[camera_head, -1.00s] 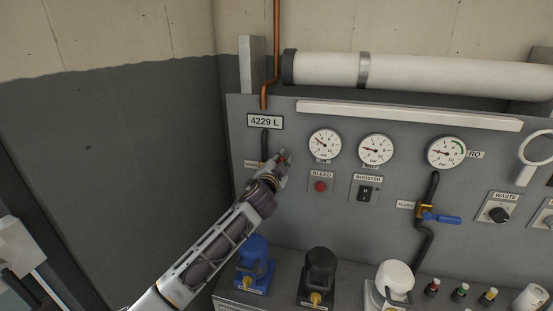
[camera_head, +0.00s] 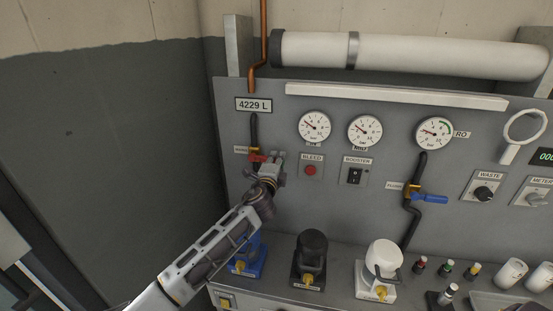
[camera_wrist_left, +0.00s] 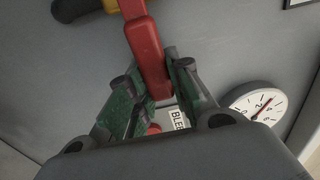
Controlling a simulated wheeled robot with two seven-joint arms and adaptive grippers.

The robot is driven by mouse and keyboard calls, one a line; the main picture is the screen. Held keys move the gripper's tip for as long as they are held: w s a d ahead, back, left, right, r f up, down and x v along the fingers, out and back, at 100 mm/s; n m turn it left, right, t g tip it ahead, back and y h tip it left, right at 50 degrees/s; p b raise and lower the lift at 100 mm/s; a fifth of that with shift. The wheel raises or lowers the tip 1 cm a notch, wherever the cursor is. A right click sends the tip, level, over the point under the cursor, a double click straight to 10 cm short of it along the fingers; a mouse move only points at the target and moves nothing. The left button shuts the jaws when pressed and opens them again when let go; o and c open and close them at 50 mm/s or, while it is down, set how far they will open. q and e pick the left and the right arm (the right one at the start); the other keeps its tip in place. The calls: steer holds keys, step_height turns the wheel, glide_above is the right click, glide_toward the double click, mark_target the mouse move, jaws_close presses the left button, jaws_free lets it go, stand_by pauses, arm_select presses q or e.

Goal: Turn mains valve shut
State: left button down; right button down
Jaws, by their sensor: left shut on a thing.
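The mains valve has a brass body and a red lever handle (camera_head: 258,158), on a black pipe at the panel's left, beside the MAINS label (camera_head: 241,150). The handle points right, roughly level, in the head view. My left gripper (camera_head: 276,163) is at the handle's outer end. In the left wrist view the red handle (camera_wrist_left: 146,50) runs down between the fingers of my left gripper (camera_wrist_left: 155,90), which is shut on it. The valve's yellow body (camera_wrist_left: 130,7) shows at the top of that view. My right gripper is not in view.
Close right of the gripper is the red BLEED button (camera_head: 311,170), with the BOOSTER switch (camera_head: 355,176) beyond. Gauges (camera_head: 314,127) sit above. A blue-handled valve (camera_head: 429,198) is farther right. Blue (camera_head: 247,258), black (camera_head: 311,258) and white (camera_head: 381,262) units stand on the bench below.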

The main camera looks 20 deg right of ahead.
arm_select(q)
steer(key=shift+f, duration=0.15)
steer(key=c, duration=1.3)
jaws_free()
steer(key=shift+s, duration=0.15)
steer(key=shift+v, duration=5.9)
steer(key=shift+a, duration=0.1)
